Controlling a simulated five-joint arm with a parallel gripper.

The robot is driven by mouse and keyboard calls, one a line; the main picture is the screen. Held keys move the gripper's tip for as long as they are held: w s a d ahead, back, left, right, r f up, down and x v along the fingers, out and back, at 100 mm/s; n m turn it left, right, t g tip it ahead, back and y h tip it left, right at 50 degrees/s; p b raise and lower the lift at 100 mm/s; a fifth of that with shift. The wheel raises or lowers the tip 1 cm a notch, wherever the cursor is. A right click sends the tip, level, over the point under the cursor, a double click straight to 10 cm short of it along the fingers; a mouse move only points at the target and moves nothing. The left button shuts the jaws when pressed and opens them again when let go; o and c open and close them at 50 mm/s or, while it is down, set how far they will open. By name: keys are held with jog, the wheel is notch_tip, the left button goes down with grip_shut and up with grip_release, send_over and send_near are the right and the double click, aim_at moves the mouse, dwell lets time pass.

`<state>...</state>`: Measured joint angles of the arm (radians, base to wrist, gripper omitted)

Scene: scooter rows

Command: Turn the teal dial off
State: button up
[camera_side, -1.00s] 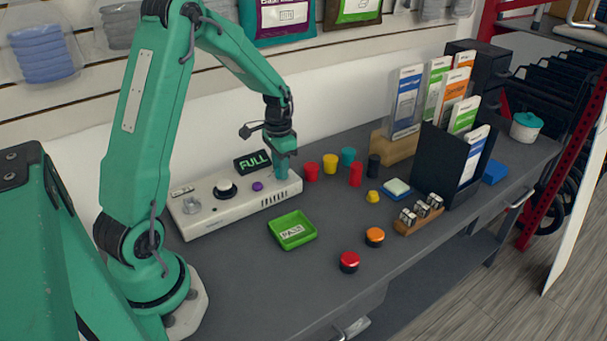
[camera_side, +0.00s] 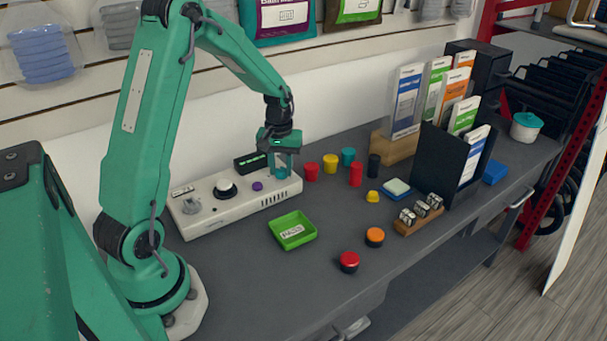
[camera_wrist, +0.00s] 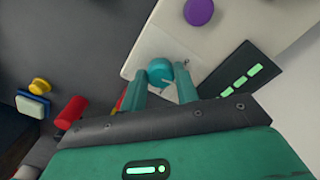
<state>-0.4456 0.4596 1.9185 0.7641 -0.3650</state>
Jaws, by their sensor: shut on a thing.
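The teal dial (camera_side: 281,173) is on the right end of the white panel box (camera_side: 230,208). In the wrist view the dial (camera_wrist: 160,70) sits between my two fingers, with its top showing. My gripper (camera_side: 280,168) reaches down from above and is shut on the dial, partly hiding it in the side view. In the wrist view the display (camera_wrist: 238,78) shows short green bars rather than letters.
The box also carries a purple knob (camera_side: 257,186), a white-topped round knob (camera_side: 225,189) and a grey switch (camera_side: 193,206). A green tray (camera_side: 292,230) lies in front. A red cup (camera_side: 311,172), other cups and a red button (camera_side: 349,262) stand to the right.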

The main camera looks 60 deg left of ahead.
aim_at(281, 170)
jog(key=n, duration=0.6)
jog(key=shift+n, duration=0.3)
dwell(0.4)
jog(key=o, duration=1)
jog(key=shift+c, duration=0.2)
jog(key=shift+r, duration=0.1)
jog(key=shift+r, duration=3.8)
jog(key=shift+d+r, duration=0.1)
jog(key=shift+r, duration=0.05)
